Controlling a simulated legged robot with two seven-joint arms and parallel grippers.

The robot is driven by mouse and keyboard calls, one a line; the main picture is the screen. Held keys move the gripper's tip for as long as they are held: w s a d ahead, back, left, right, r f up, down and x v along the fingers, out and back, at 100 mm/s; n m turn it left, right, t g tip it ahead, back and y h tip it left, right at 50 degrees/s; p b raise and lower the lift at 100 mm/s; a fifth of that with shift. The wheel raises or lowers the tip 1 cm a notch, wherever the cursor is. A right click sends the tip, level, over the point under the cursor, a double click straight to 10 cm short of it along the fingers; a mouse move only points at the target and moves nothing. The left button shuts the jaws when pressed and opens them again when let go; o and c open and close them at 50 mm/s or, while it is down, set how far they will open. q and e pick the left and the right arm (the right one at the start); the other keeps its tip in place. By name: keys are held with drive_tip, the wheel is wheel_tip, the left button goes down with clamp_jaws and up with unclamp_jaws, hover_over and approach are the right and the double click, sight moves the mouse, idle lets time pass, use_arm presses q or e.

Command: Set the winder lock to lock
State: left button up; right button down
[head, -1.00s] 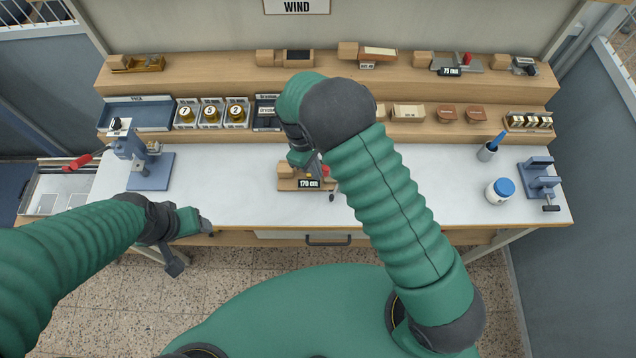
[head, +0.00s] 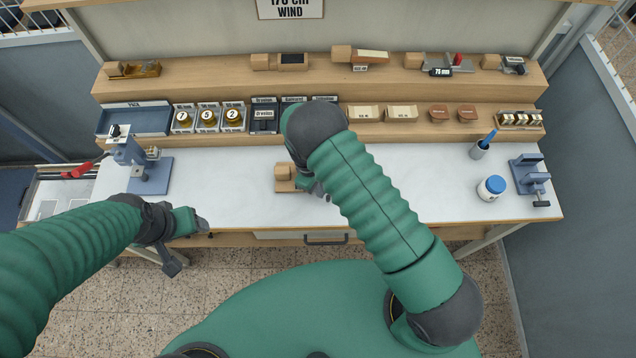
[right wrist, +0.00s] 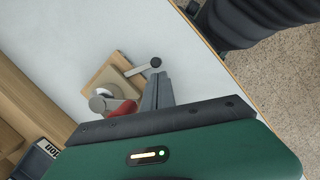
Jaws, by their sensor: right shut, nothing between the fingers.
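The winder, a small wooden block on a board (head: 284,172), stands on the middle of the white bench top, partly hidden by my right arm. In the right wrist view its wooden board (right wrist: 103,77) carries a grey round part (right wrist: 98,103), a crank with a dark knob (right wrist: 155,62) and a red lever (right wrist: 122,108). My right gripper (head: 318,188) is at the winder's right side. In the right wrist view its fingers (right wrist: 160,90) are together and empty, close beside the red lever; contact is unclear. My left gripper (head: 203,224) is at the bench's front edge, its jaws unclear.
A blue press (head: 150,172) stands at the left of the bench. A white jar with a blue lid (head: 491,188), a brush pot (head: 480,150) and a blue clamp stand (head: 532,180) are at the right. Stepped shelves behind hold bins and blocks. Bench beside the winder is clear.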

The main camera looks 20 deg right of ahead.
drive_tip(key=shift+s+d, duration=0.15)
drive_tip(key=shift+d, duration=0.05)
idle(0.3)
drive_tip(key=shift+s+n, duration=0.15)
drive_tip(key=shift+n, duration=0.45)
drive_tip(key=shift+s+n, duration=0.15)
drive_tip(key=shift+n, duration=0.15)
drive_tip(key=n, duration=0.1)
drive_tip(key=s+d+n, duration=0.1)
drive_tip(key=shift+n+t+h, duration=0.3)
drive_tip(key=shift+t, duration=0.1)
drive_tip(key=n, duration=0.1)
drive_tip(key=s+d+n, duration=0.1)
drive_tip(key=n, duration=0.1)
drive_tip(key=shift+d+t, duration=0.1)
drive_tip(key=shift+t, duration=0.3)
drive_tip(key=shift+w+a+b, duration=0.3)
drive_tip(key=shift+w+b, duration=0.15)
drive_tip(key=shift+w, duration=0.3)
